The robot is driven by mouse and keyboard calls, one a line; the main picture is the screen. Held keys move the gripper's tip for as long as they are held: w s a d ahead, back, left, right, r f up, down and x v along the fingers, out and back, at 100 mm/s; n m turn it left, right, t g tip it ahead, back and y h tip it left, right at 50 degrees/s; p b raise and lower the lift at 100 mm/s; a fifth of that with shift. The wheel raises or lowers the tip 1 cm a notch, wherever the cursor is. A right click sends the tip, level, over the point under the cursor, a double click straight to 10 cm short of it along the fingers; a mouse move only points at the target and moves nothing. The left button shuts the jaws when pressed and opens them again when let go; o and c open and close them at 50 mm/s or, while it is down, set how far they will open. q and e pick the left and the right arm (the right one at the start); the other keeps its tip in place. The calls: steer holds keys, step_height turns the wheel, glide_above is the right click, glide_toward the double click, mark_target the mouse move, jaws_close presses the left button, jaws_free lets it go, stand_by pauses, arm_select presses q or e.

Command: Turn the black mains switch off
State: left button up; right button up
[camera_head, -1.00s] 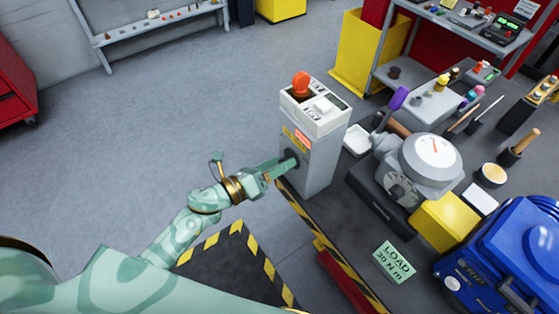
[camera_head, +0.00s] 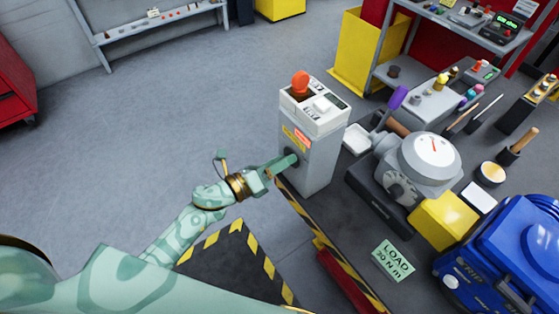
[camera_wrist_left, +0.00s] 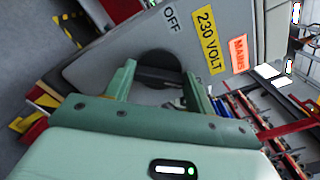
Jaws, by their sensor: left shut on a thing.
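The black mains switch (camera_wrist_left: 160,66) is a round black knob on the side of a grey control box (camera_head: 322,155). In the left wrist view it lies between my left fingers, with the OFF label, the yellow 230 VOLT label and the red MAINS label on the panel. My left gripper (camera_head: 292,160) reaches it from the left and is shut on it; the left wrist view shows both green fingers (camera_wrist_left: 157,84) at the knob. The wrist view is tilted. In the head view the fingers cover most of the knob. My right gripper is not in view.
The box has a white top panel with an orange-red knob (camera_head: 300,84). It stands at the bench edge with striped tape (camera_head: 318,232). A grey valve actuator with a dial (camera_head: 432,149), a yellow block (camera_head: 443,220) and a blue machine (camera_head: 510,255) stand right.

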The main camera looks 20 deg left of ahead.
arm_select(q)
steer(key=shift+f+n+p, duration=0.15)
steer(key=shift+n+p, duration=1.3)
steer(key=shift+n, duration=2.8)
steer(key=shift+f+n+p, duration=0.15)
steer(key=shift+n+p, duration=1.3)
steer(key=shift+n, duration=2.8)
steer(key=o, duration=1)
steer(key=v, duration=1.6)
steer(key=shift+s+a, duration=0.15)
steer(key=shift+a, duration=0.05)
